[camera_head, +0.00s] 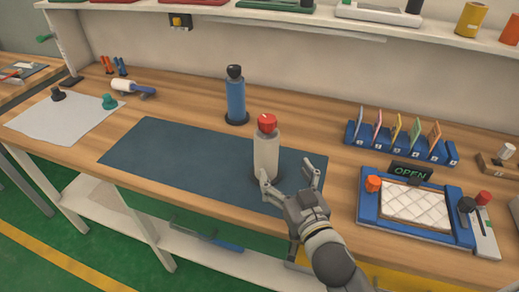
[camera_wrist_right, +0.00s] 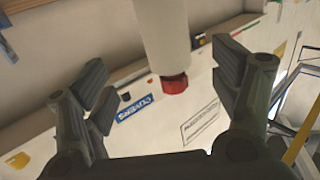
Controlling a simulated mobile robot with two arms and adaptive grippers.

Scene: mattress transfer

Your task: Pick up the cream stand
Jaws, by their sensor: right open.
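The cream stand (camera_head: 266,154) is an upright cream cylinder with a red top, standing on the dark mat near the middle of the bench. My right gripper (camera_head: 288,176) is open just to the front right of its lower part. One fingertip overlaps the stand's foot in the head view, so I cannot tell whether they touch. In the right wrist view, the cream stand (camera_wrist_right: 162,32) appears inverted, with its red top pointing down, in the gap between the open fingers of my right gripper (camera_wrist_right: 165,82). My left gripper is not in view.
The dark mat (camera_head: 160,150) is bare left of the stand. A blue stand (camera_head: 236,100) with a black top is behind. A blue tray (camera_head: 368,208) with a white quilted pad and a card rack (camera_head: 400,149) are to the right. A shelf (camera_head: 280,20) runs above.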

